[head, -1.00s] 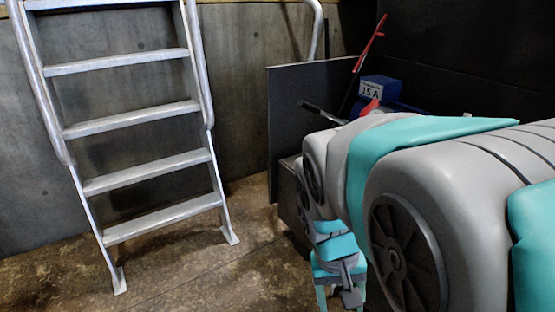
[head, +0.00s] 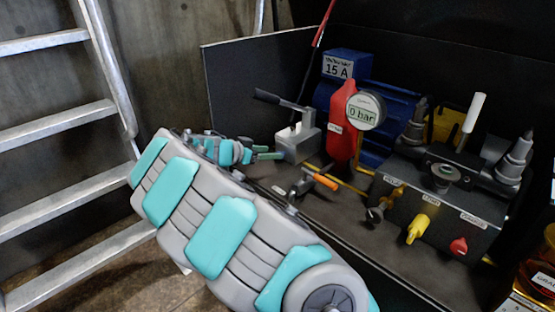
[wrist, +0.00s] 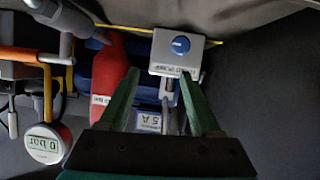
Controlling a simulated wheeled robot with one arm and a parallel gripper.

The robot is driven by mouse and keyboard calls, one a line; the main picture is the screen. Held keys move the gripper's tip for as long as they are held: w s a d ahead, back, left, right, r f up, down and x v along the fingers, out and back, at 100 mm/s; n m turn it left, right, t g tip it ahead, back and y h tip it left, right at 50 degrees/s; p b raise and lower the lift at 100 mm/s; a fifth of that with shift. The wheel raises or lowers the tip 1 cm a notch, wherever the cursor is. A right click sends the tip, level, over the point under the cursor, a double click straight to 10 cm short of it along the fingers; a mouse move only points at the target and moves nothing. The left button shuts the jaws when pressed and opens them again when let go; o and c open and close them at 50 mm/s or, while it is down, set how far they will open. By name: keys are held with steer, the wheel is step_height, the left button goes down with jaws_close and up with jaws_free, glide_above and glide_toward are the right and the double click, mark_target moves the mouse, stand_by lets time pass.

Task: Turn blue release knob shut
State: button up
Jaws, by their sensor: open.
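The blue knob (wrist: 180,45) sits on the face of a light grey block (wrist: 160,62) at the upper middle of the wrist view. In the head view this looks like the grey block (head: 297,143) with a black-handled lever; I cannot make out the knob there. My gripper (wrist: 160,74) is open and empty, its green fingers apart and pointing toward the block. The knob lies beyond the fingertips, a little right of midway between them. In the head view my gripper (head: 268,152) is just left of the block, partly hidden by my arm.
A red bottle (head: 342,125) and a 0 bar gauge (head: 366,110) stand right of the block. An orange-handled lever (head: 325,182) is in front. A black valve block (head: 440,205) with yellow and red knobs is farther right. A metal ladder (head: 60,135) is at left.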

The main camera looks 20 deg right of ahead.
steer(key=shift+w+a+f+t, duration=0.2)
steer(key=shift+w+a+f, duration=0.1)
steer(key=shift+w+f, duration=0.3)
steer(key=shift+w+a+f+t, duration=0.2)
steer(key=shift+w+a+f, duration=0.05)
steer(key=shift+w+f, duration=0.3)
steer(key=shift+w+d+f, duration=0.1)
steer(key=shift+w+f, duration=0.05)
steer(key=shift+f, duration=0.15)
steer(key=x, duration=0.7)
steer(key=shift+d, duration=0.15)
steer(key=shift+c, duration=0.2)
jaws_close()
